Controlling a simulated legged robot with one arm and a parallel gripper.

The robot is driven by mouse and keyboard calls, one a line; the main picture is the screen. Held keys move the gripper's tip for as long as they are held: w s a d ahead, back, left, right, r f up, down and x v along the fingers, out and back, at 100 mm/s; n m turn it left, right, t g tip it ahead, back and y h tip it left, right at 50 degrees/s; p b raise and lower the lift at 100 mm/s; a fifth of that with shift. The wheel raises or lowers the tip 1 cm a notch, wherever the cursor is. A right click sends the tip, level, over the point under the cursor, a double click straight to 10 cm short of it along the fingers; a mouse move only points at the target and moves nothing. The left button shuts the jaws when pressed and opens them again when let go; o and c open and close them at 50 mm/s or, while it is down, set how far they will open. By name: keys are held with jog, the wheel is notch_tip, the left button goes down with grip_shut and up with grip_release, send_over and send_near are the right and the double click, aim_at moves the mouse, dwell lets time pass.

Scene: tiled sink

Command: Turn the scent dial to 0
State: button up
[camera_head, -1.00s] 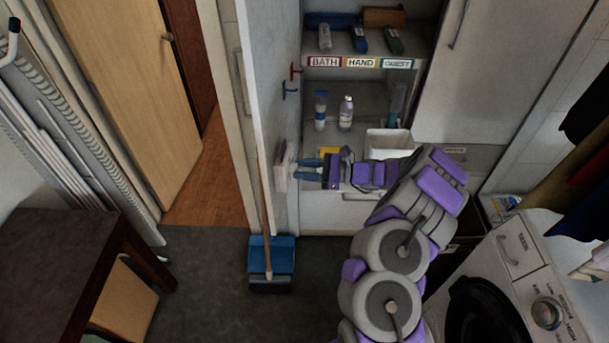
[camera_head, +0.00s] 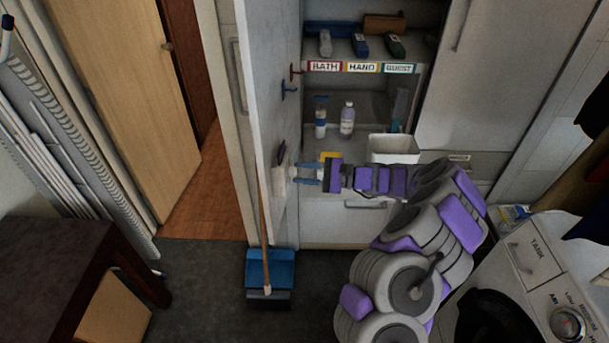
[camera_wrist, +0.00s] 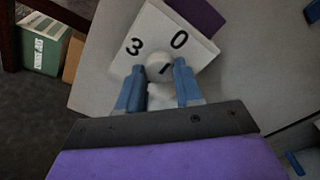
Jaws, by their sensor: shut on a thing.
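The scent dial is a white plate (camera_wrist: 155,32) with black figures 3 and 0 showing. A round white knob (camera_wrist: 159,67) with a short dark mark sits at its front edge. In the wrist view my gripper (camera_wrist: 159,82) has its blue fingers on both sides of the knob, shut on it. The mark does not line up clearly with the 0, and other figures are hidden. In the head view the dial is a small pale unit (camera_head: 279,178) on the upright white panel, seen edge-on. My gripper (camera_head: 294,173) reaches it from the right.
Open shelves (camera_head: 350,75) with bottles and BATH, HAND, GUEST labels stand behind my arm. A white bin (camera_head: 393,150) is just behind the arm. A blue dustpan (camera_head: 270,268) and broom stand below the dial. A washing machine (camera_head: 540,285) is at lower right.

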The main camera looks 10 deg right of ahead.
jog(key=shift+f, duration=0.15)
jog(key=o, duration=0.8)
jog(key=shift+o, duration=1.2)
jog(key=p+v, duration=0.3)
jog(key=v, duration=1.4)
jog(key=shift+d, duration=0.2)
